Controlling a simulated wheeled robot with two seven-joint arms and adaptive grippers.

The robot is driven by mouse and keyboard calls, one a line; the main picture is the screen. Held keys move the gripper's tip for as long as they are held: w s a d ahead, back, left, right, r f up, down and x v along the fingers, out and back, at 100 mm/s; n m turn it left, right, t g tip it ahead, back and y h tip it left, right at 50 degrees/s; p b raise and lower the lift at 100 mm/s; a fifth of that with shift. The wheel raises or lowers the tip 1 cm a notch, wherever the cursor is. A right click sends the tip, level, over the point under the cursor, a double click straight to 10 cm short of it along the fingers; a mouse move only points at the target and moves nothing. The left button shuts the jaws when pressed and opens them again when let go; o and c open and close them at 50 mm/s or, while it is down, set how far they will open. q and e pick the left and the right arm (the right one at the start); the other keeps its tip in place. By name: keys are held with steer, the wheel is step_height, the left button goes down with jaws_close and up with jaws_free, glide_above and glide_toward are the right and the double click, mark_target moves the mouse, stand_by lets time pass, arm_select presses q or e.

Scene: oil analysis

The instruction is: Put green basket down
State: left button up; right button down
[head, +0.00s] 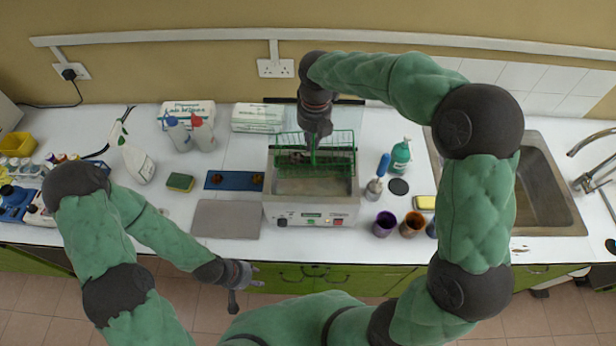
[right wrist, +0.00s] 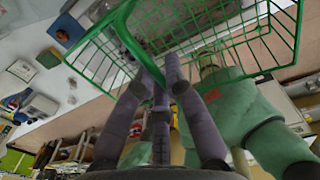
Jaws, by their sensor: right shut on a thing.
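The green wire basket (head: 342,158) hangs level over the rear part of the grey metal bath (head: 310,211), with its handle upward. The bath's basin is open, and its front part shows uncovered below the basket. My right gripper (head: 314,146) comes down from above and is shut on the basket's handle. In the right wrist view its fingers (right wrist: 168,72) meet at the green handle, and the basket's wire mesh (right wrist: 255,45) shows beyond them. The exact height of the basket over the basin is hard to tell. My left gripper (head: 243,289) is empty and open in front of the counter.
A grey plate (head: 227,219) and a blue tray (head: 234,181) lie left of the bath. A screwdriver-like blue-handled tool (head: 378,178), a green bottle (head: 401,156) and cups (head: 384,224) stand close on its right. A sink (head: 540,185) is at the far right.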

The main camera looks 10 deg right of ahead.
steer(key=shift+w+f+b, duration=0.1)
steer(key=shift+w+b, duration=0.2)
steer(key=shift+b, duration=0.1)
steer(key=y+b, duration=0.1)
steer(key=b, duration=0.3)
steer(key=shift+s, duration=0.1)
steer(key=shift+f+b, duration=0.1)
steer(key=shift+b, duration=0.3)
step_height(320, 180, down, 18)
steer(key=shift+r+b, duration=0.2)
steer(key=shift+b, duration=0.45)
steer(key=c, duration=1.3)
jaws_free()
